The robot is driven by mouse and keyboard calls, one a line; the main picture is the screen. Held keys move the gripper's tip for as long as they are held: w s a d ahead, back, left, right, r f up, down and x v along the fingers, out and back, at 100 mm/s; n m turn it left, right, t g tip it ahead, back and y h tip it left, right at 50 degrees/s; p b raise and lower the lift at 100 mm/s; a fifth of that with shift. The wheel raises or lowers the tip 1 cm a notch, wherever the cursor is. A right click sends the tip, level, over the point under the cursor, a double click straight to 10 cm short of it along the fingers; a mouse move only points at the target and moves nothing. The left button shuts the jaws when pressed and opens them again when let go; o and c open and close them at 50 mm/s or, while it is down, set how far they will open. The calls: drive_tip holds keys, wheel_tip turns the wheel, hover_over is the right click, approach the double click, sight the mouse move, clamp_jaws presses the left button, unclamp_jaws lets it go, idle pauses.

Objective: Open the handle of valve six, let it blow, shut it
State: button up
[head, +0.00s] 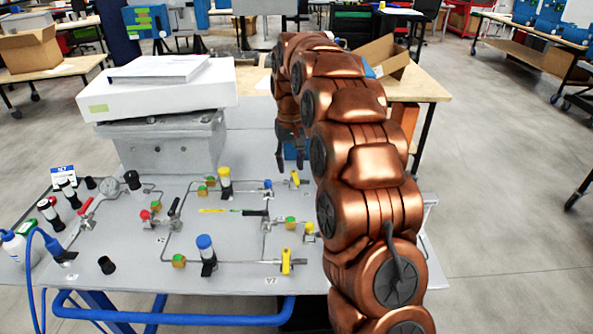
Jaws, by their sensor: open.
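My gripper (290,158) hangs pointing down over the back right of the grey panel (225,240), its dark fingers apart and nothing seen between them. A yellow valve handle (295,178) is just below it, apart from the fingers as far as I can tell. A second yellow handle (309,229) is beside my arm, and a third yellow handle (286,262) stands upright at the front right. A small label near the third one seems to read V7. I cannot make out which handle belongs to valve six. My arm covers the panel's right side.
A red handle (88,207) and a gauge (132,180) sit at the left. A blue-capped part (205,250) and a yellow-capped part (224,180) stand up from the panel. A grey box (170,145) carries a white case (160,95) behind. A blue hose (40,260) hangs at the left edge.

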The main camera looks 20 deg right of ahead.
drive_tip(key=p, duration=0.1)
hover_over(296, 179)
drive_tip(key=shift+w+f+m, duration=0.1)
drive_tip(key=shift+f+m, duration=0.2)
drive_tip(key=shift+f, duration=0.6)
drive_tip(key=shift+f+p, duration=1)
drive_tip(key=shift+f, duration=2.9)
clamp_jaws()
